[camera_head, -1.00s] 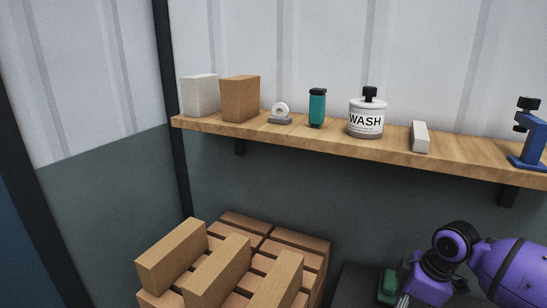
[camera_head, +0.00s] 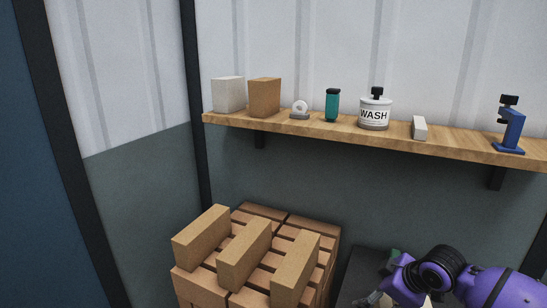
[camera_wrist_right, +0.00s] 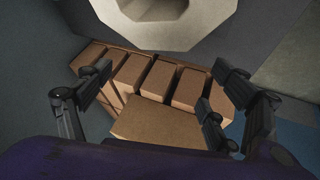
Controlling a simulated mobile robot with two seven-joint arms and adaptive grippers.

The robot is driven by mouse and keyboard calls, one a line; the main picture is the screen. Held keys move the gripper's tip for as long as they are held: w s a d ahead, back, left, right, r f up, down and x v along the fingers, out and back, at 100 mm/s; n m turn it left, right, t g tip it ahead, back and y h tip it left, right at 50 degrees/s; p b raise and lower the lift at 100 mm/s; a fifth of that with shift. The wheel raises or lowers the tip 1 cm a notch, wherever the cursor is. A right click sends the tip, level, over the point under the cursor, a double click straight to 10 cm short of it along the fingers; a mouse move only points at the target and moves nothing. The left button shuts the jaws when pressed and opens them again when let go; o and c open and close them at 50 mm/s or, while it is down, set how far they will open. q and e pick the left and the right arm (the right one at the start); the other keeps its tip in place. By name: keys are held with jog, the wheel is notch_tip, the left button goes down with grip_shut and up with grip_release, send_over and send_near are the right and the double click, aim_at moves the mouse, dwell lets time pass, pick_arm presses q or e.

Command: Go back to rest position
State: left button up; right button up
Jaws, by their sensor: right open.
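My right arm is purple and comes in at the lower right of the head view. Its gripper (camera_head: 372,299) shows only partly at the bottom edge, beside the brick stack (camera_head: 205,286). In the right wrist view the right gripper (camera_wrist_right: 160,88) has its dark fingers spread wide, with nothing held between them. Several tan bricks (camera_wrist_right: 158,78) show beyond and between the fingers. My left gripper is in neither view.
A wooden shelf (camera_head: 455,146) on the wall holds a white block, a brown block, a tape roll, a teal bottle, a WASH bottle (camera_head: 374,112) and a blue tool (camera_head: 510,130). A dark surface (camera_head: 362,264) lies right of the bricks. A pale shape with a hole (camera_wrist_right: 205,25) is unclear.

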jog(key=s+a+f, duration=0.1)
jog(key=a, duration=0.1)
jog(key=s+a+f+m+t, duration=0.1)
jog(key=f, duration=0.1)
jog(key=s+a+f+t+y+p, duration=0.1)
jog(key=s+a, duration=0.1)
jog(key=shift+a+f, duration=0.35)
pick_arm(q)
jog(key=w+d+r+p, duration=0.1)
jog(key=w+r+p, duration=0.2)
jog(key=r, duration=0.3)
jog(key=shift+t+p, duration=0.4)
jog(key=shift+p, duration=0.1)
pick_arm(e)
jog(key=s+f+m+h, duration=0.1)
jog(key=s+f+m, duration=0.2)
jog(key=s, duration=0.9)
jog(key=s+a+f+m+h, duration=0.1)
jog(key=s+f+m, duration=0.2)
jog(key=s, duration=0.9)
jog(key=s+f+m+h, duration=0.1)
jog(key=s+f+m, duration=0.2)
jog(key=s, duration=1)
notch_tip(320, 180, down, 3)
jog(key=shift+a+f+m+t, duration=0.2)
jog(key=shift+a+m+t, duration=0.1)
jog(key=shift+a, duration=0.05)
